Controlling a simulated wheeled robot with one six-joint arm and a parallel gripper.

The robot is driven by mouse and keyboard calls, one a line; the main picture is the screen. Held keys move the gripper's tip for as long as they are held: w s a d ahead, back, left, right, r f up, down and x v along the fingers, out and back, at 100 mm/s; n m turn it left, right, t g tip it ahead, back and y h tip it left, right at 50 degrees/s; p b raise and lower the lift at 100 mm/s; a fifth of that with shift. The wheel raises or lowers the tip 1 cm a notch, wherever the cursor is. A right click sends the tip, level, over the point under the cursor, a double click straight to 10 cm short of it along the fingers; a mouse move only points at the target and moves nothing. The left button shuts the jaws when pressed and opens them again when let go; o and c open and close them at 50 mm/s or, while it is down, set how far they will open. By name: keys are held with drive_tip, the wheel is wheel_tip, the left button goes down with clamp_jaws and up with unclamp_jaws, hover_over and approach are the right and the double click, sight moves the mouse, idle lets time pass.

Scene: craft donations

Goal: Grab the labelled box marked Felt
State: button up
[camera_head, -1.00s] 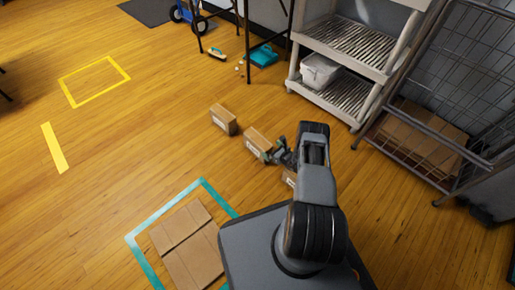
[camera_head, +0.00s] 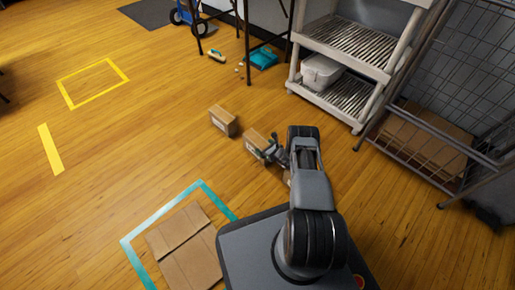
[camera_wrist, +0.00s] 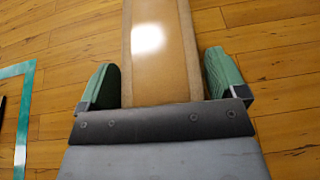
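Three small brown cardboard boxes stand on the wooden floor: a left one (camera_head: 222,121), a middle one (camera_head: 254,141) and a third (camera_head: 287,178) mostly hidden behind my arm. Pale labels show on the left and middle boxes, but they are too small to read, so I cannot tell which is Felt. My gripper (camera_head: 272,152) is at the right side of the middle box. In the wrist view, a box top with a shiny tape strip (camera_wrist: 150,45) lies between the green finger pads of my gripper (camera_wrist: 161,85). The fingers look open, with very little gap to the box sides.
A teal floor outline (camera_head: 160,215) surrounds a flat cardboard piece (camera_head: 185,248) at the lower left. A shelf rack (camera_head: 350,50) with a white bin (camera_head: 320,72) and a wire cage cart (camera_head: 425,130) stand at the right. The floor to the left is clear.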

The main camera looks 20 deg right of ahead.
drive_tip(key=c, duration=1.2)
drive_tip(key=shift+c, duration=0.3)
drive_tip(key=shift+r, duration=0.2)
